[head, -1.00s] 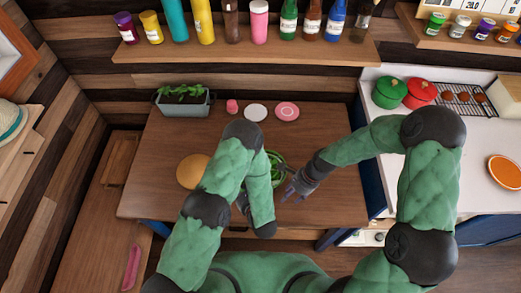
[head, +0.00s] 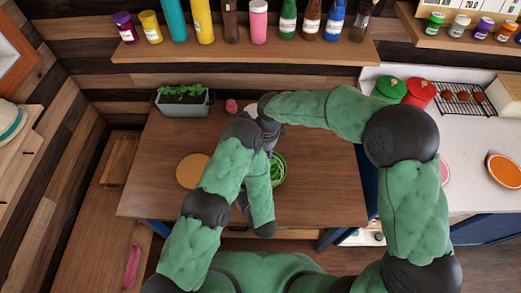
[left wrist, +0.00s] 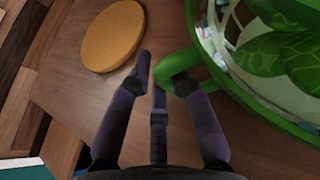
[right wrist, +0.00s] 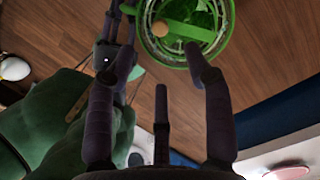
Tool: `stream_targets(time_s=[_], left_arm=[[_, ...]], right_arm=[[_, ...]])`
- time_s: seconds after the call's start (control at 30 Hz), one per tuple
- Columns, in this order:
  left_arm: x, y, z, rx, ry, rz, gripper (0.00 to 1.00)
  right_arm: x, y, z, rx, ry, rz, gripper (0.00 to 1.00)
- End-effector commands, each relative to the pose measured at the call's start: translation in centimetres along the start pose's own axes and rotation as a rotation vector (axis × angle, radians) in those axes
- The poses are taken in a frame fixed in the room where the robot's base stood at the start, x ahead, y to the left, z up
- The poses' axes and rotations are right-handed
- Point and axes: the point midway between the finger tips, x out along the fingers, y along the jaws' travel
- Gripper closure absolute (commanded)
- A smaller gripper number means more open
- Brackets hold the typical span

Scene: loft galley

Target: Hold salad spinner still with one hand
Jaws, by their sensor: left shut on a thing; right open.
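The salad spinner (head: 279,171) is a round green bowl with leaves inside, on the wooden table, partly hidden by my left arm in the head view. In the left wrist view my left gripper (left wrist: 160,78) is shut on its green side handle (left wrist: 177,62). The right wrist view shows the spinner (right wrist: 222,40) from above, with a green crank bar and a wooden knob (right wrist: 159,28). My right gripper (right wrist: 165,72) is open and empty, above the spinner's near edge in that view. In the head view its fingers are mostly hidden behind my arms.
A round wooden board (head: 190,172) lies left of the spinner. A planter (head: 183,101) and a small pink item (head: 232,106) stand at the table's back. Red (head: 419,92) and green pots stand on the right counter. The table's front left is clear.

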Motion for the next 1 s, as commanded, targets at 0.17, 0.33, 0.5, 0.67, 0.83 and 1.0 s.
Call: stream_targets(time_s=[0.17, 0.33, 0.5, 0.67, 0.83, 1.0], left_arm=[[0.0, -0.1, 0.1, -0.003, -0.003, -0.001, 1.0], [0.0, -0.1, 0.1, -0.003, -0.003, -0.001, 1.0], [0.0, -0.1, 0.1, -0.003, -0.003, -0.001, 1.0], [0.0, -0.1, 0.1, -0.003, -0.003, -0.001, 1.0], [0.0, -0.1, 0.1, -0.003, -0.002, -0.001, 1.0], [0.0, -0.1, 0.1, -0.003, -0.002, -0.001, 1.0]], right_arm=[[2.5, 0.1, -0.1, -0.001, 0.002, 0.004, 0.48], [5.5, 0.1, -0.1, 0.0, 0.002, 0.004, 0.48], [8.2, 0.1, -0.1, -0.001, 0.002, 0.005, 0.48], [10.2, 0.1, -0.1, -0.001, 0.001, 0.003, 0.48], [11.2, 0.0, -0.1, 0.0, -0.001, 0.002, 0.48], [11.4, 0.0, -0.1, 0.0, -0.001, 0.001, 0.48]])
